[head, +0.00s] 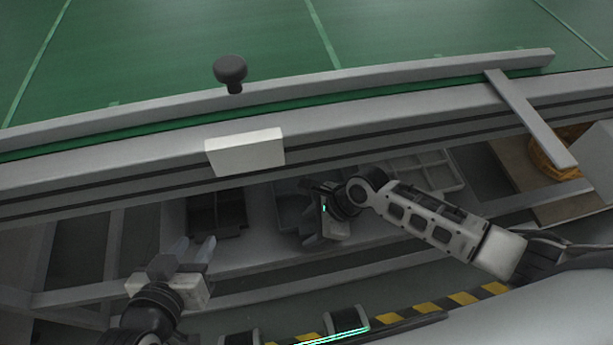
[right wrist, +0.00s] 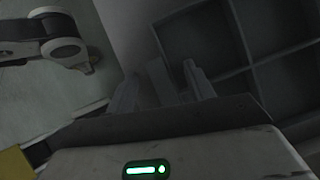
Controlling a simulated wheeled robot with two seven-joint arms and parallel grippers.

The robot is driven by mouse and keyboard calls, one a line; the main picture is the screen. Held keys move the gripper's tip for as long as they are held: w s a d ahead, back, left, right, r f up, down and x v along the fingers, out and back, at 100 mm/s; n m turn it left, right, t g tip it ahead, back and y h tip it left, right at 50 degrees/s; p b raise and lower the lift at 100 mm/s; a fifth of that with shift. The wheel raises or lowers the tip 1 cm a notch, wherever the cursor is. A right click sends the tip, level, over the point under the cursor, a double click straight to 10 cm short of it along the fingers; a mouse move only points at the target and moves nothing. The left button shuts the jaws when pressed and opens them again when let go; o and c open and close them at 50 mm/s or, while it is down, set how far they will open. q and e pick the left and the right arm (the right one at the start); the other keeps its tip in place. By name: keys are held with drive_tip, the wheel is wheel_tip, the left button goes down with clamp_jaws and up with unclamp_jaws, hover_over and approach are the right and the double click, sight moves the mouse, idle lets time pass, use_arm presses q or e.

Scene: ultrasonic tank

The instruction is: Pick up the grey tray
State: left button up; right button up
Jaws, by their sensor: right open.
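A grey tray (head: 436,170) with several compartments lies on the low shelf under the bench, partly hidden by the bench edge and my right arm. In the right wrist view a dark grey compartmented tray (right wrist: 270,50) fills the upper right. My right gripper (head: 313,238) reaches in over the shelf, left of the tray in the head view. Its fingers (right wrist: 160,85) are apart, with a grey surface beyond them; I cannot tell whether they touch anything. My left gripper (head: 194,250) is open and empty in front of the shelf, at the lower left.
The green-topped bench (head: 200,60) with its thick grey edge overhangs the shelf. A dark bin (head: 216,212) stands on the shelf's left part. A white box (head: 245,152) and a black knob (head: 230,70) are at the bench edge. An orange object (head: 548,158) lies at right.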

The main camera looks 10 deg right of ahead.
clamp_jaws()
drive_tip(key=shift+r, duration=0.2)
